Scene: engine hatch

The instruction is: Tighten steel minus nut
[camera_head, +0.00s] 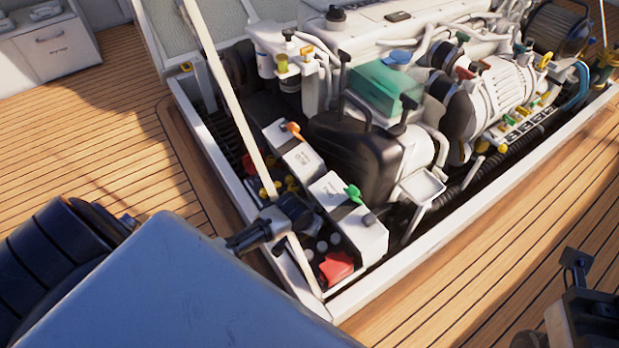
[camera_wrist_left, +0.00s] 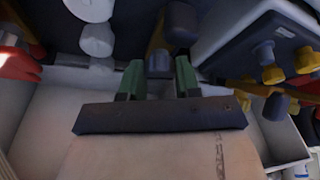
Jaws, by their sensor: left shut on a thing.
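My left gripper (camera_head: 290,212) reaches over the near left side of the engine hatch, beside the white box with the green handle. In the left wrist view its two green fingers (camera_wrist_left: 159,78) are closed on a small grey-blue piece (camera_wrist_left: 159,62), which looks like the steel minus nut. How far the nut is screwed down cannot be seen. The nut is hidden in the head view. My right gripper (camera_head: 575,262) is at the right edge, above the deck and away from the hatch; its jaws are unclear.
A red cover (camera_head: 336,267) lies near the hatch corner. A white pole (camera_head: 232,95) slants across the hatch's left side. White boxes with a green handle (camera_head: 354,193) and an orange handle (camera_head: 294,130) stand close by. Yellow caps (camera_wrist_left: 272,75) are right of the fingers.

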